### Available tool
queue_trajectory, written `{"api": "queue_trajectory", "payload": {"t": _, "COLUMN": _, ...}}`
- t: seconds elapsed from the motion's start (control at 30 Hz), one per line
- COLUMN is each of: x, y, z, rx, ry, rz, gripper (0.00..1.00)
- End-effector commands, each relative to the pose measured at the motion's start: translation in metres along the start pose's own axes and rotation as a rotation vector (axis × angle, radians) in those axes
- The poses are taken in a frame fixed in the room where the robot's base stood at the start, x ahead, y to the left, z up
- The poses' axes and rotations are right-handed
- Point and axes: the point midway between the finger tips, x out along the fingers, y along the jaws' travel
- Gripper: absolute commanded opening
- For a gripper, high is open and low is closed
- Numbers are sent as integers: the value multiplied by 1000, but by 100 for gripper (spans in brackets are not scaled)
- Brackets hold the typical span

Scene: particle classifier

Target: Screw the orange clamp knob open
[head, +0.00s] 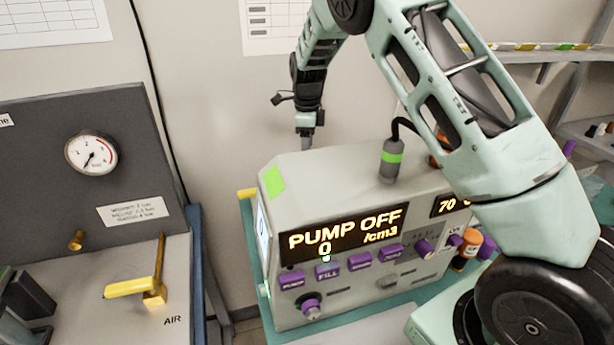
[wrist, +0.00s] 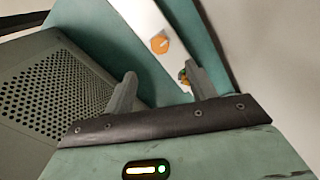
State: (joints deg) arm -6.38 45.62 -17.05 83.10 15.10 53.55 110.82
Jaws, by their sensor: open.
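In the wrist view, an orange many-sided piece (wrist: 159,43) lies against a white strip beyond my fingertips; it looks like the clamp knob, but I cannot be sure.
A perforated grey housing (wrist: 60,85) stands close on the left in the wrist view. A grey cylinder with a green band (head: 391,160) stands on the pump unit. A gauge panel (head: 92,153) with a yellow lever (head: 135,287) is at left.

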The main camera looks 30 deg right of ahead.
Motion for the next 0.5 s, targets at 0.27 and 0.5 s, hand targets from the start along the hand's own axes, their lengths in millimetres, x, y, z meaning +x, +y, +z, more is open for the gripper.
{"api": "queue_trajectory", "payload": {"t": 0.27, "x": 58, "y": 1, "z": -1, "rx": 1, "ry": 2, "rz": 4, "gripper": 56}}
{"api": "queue_trajectory", "payload": {"t": 0.5, "x": 96, "y": 0, "z": 0, "rx": 0, "ry": 1, "rz": 2, "gripper": 56}}
